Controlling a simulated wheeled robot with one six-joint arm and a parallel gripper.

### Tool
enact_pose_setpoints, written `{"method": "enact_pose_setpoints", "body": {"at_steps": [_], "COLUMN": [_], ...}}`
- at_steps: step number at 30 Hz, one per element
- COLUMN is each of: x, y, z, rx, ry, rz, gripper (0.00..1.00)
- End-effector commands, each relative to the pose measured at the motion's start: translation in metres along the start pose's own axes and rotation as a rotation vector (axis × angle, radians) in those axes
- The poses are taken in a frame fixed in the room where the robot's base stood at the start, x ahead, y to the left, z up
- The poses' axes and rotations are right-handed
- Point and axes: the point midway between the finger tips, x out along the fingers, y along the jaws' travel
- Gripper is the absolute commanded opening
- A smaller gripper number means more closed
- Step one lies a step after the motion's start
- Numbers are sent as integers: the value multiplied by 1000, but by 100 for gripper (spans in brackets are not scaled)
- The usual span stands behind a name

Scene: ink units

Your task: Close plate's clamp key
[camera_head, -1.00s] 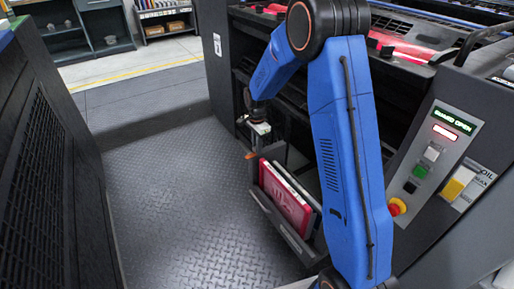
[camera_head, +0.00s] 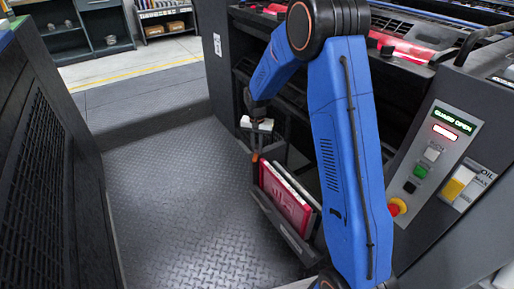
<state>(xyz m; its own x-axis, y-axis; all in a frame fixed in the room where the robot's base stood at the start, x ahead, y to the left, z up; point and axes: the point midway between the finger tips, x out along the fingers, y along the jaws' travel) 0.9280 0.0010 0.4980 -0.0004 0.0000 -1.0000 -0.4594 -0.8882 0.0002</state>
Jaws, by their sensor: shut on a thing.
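My arm comes down from the top right, and my gripper (camera_head: 256,148) is low beside the press, at the far end of an open rack. It is shut on a small orange-red piece (camera_head: 255,158), which I take to be the clamp key. The fingertips are small and dark, so the exact grip is hard to see. A red plate (camera_head: 284,200) with a pale edge stands tilted in the rack, just right of and below my gripper. The clamp itself cannot be made out.
The dark rack (camera_head: 284,230) juts from the press side over the textured metal floor (camera_head: 180,210), which is clear. A control panel (camera_head: 437,150) with a lit "GUARD OPEN" sign and a red stop button is at right. A dark vented cabinet (camera_head: 45,170) stands left.

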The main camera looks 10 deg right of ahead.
Motion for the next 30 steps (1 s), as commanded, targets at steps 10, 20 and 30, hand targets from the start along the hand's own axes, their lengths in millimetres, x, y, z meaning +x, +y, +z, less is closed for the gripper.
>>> {"method": "enact_pose_setpoints", "body": {"at_steps": [10, 20, 30], "x": [0, 0, 0], "y": [0, 0, 0], "z": [0, 0, 0], "rx": [-327, -601, -765], "ry": [1, 1, 1], "rz": [0, 0, 0], "gripper": [0, 0, 0]}}
